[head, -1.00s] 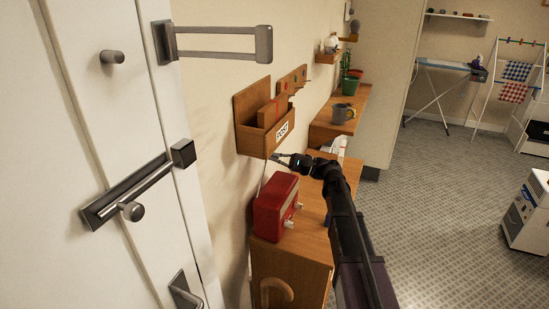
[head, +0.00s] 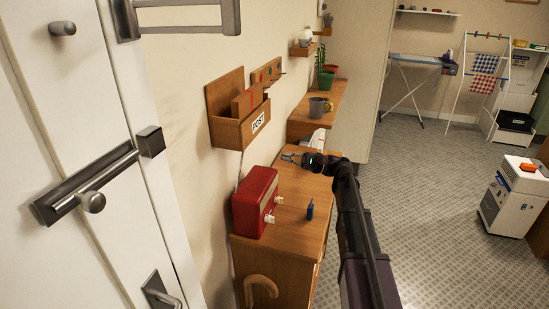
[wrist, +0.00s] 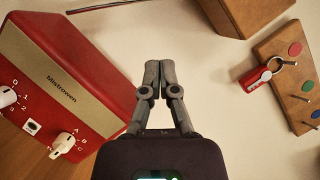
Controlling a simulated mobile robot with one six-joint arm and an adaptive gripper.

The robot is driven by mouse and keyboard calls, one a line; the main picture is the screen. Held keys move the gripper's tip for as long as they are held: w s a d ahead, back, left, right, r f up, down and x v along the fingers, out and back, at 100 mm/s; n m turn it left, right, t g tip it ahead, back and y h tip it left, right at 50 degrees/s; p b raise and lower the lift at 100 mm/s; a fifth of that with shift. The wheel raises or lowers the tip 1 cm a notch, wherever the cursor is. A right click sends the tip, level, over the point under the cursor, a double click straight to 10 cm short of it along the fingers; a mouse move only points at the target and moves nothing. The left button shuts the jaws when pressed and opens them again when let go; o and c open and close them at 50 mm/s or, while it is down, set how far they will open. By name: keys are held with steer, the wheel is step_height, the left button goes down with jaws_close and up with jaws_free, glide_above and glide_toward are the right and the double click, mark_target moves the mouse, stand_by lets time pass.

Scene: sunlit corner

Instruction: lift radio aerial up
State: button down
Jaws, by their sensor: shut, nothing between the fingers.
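In the head view a thin pale line (head: 239,170) rises behind the radio beside the wall. My gripper (head: 286,156) is shut and empty, above the cabinet beyond the radio. Its fingertips (wrist: 152,64) meet in front of the wall, apart from the radio.
A wooden post box (head: 238,132) and a hook rack (head: 267,73) hang on the wall above. A red key tag (wrist: 258,79) hangs on the rack. A small blue object (head: 310,209) stands on the cabinet (head: 291,240). A mug (head: 318,107) stands on a farther surface.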

steer(key=shift+d+f, duration=0.15)
steer(key=shift+d, duration=0.45)
steer(key=shift+f, duration=0.1)
steer(key=shift+w+f+n+b, duration=0.35)
steer(key=shift+f+n, duration=0.05)
steer(key=p+x, duration=0.2)
steer(key=x, duration=0.7)
steer(key=shift+s+a+r, duration=0.1)
steer(key=shift+a+r, duration=0.05)
steer(key=shift+a, duration=0.2)
steer(key=shift+s+a+r+p, duration=0.55)
steer(key=shift+a+r+p, duration=0.05)
steer(key=shift+a+p, duration=0.2)
steer(key=shift+s+a+r+p, duration=0.4)
steer(key=shift+s+a, duration=0.1)
steer(key=shift+a, duration=0.1)
